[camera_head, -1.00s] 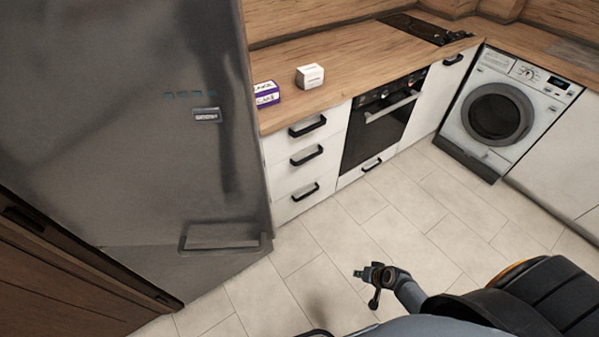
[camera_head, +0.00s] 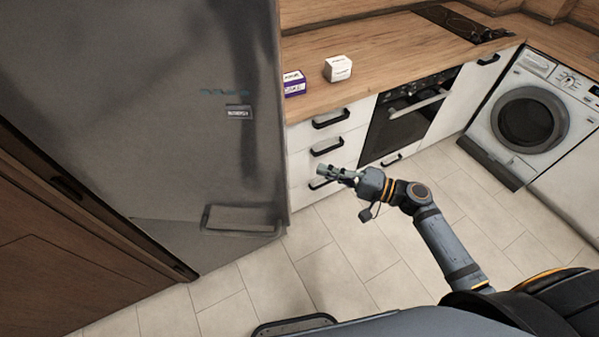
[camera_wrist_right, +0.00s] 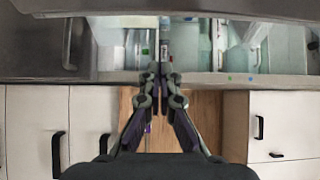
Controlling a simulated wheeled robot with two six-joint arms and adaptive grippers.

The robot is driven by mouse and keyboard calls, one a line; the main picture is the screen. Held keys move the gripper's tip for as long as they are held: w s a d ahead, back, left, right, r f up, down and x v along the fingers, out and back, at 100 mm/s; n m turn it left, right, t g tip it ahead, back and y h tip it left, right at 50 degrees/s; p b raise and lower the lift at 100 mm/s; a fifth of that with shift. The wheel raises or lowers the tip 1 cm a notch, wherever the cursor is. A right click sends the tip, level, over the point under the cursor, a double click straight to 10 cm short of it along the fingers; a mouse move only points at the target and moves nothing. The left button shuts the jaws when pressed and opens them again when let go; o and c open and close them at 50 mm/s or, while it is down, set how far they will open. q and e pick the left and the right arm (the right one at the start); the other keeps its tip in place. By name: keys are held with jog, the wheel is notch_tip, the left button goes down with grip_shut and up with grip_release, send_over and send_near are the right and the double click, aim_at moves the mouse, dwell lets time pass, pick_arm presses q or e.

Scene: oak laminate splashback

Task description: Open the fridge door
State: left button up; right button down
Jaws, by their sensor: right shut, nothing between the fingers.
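The grey fridge door (camera_head: 140,130) fills the left of the head view, with a small label (camera_head: 239,112) and a horizontal handle recess (camera_head: 240,220) low on its face. No gap shows there. In the right wrist view, a pale lit interior with shelves and small containers (camera_wrist_right: 210,45), apparently the fridge's, shows beyond the fingertips, below a grey panel (camera_wrist_right: 180,8). My right gripper (camera_head: 327,171) is shut and empty, to the right of the fridge in front of the white drawers. Its fingers meet in the wrist view (camera_wrist_right: 160,76). My left gripper is out of view.
A purple box (camera_head: 293,83) and a white box (camera_head: 338,69) stand on the wooden counter (camera_head: 400,40). White drawers (camera_head: 330,140), an oven (camera_head: 410,115) and a washing machine (camera_head: 528,120) line the wall. A brown wooden panel (camera_head: 50,230) is at left. The tiled floor (camera_head: 330,265) is clear.

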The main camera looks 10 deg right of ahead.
jog(key=a+p, duration=0.5)
jog(key=a, duration=0.2)
jog(key=shift+w+a, duration=0.15)
jog(key=shift+a, duration=0.05)
